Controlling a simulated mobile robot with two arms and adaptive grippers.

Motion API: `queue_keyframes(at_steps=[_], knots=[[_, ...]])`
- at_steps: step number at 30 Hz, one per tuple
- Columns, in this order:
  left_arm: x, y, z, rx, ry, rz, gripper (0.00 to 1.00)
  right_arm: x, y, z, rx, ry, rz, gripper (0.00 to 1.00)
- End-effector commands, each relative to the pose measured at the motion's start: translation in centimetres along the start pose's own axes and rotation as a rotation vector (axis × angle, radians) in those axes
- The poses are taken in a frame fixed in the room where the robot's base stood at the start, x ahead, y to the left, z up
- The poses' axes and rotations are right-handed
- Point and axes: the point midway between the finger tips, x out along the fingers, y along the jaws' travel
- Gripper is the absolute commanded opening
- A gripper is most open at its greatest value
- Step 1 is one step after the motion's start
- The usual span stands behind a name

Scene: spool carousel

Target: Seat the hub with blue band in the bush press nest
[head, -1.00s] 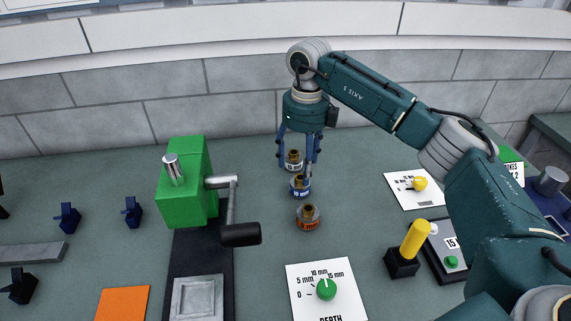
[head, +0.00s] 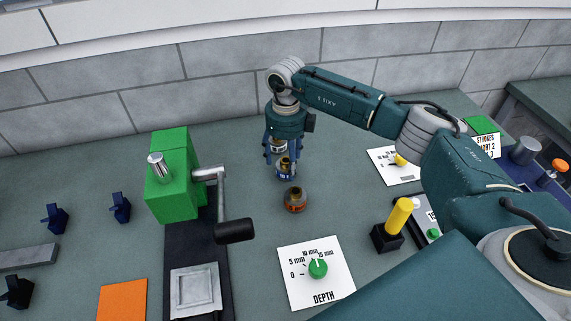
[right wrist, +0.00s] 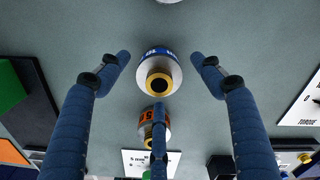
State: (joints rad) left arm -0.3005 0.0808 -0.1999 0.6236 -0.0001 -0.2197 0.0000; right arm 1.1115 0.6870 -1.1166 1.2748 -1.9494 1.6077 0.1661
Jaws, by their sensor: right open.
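The hub with blue band (head: 285,173) stands upright on the bench, in the middle of a short row of hubs. In the right wrist view the hub with blue band (right wrist: 158,72) shows its brass-coloured bore between my fingers. My right gripper (head: 282,161) is open, pointing down over this hub; the fingers appear apart from it. In the right wrist view my right gripper (right wrist: 160,72) has two fingers at the sides and one below. The green bush press (head: 172,185) stands to the left; a grey square nest (head: 195,290) sits on its dark base. My left gripper is out of view.
A hub with orange band (head: 294,200) stands close in front, and another hub (head: 278,146) behind is partly hidden by my fingers. The press handle (head: 235,231) juts right. A depth dial card (head: 316,285) and yellow lever (head: 399,215) are nearer right.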

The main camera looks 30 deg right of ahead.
Motion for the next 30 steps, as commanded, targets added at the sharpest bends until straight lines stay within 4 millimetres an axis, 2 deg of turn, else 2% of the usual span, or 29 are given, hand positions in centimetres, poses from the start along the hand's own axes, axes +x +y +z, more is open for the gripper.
queue_keyframes(at_steps=[4, 11, 14, 21, 22, 30], knots=[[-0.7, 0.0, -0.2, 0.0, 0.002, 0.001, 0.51, 1.4, 0.1, 0.1, -0.002, 0.0, 0.002, 0.66], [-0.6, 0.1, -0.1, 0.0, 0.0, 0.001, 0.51, 1.7, 0.1, 0.1, -0.002, -0.003, 0.001, 0.66], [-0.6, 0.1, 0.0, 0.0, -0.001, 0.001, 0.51, 1.6, 0.1, 0.1, -0.002, -0.002, 0.001, 0.5], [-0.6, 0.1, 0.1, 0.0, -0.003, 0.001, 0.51, 1.6, 0.1, 0.1, -0.001, -0.002, 0.001, 0.03], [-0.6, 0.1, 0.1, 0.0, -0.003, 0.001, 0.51, 1.6, 0.1, 0.1, -0.001, -0.002, 0.001, 0.0], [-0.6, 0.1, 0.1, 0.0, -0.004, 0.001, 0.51, 1.4, 0.1, 0.2, -0.001, -0.006, 0.001, 0.0]])
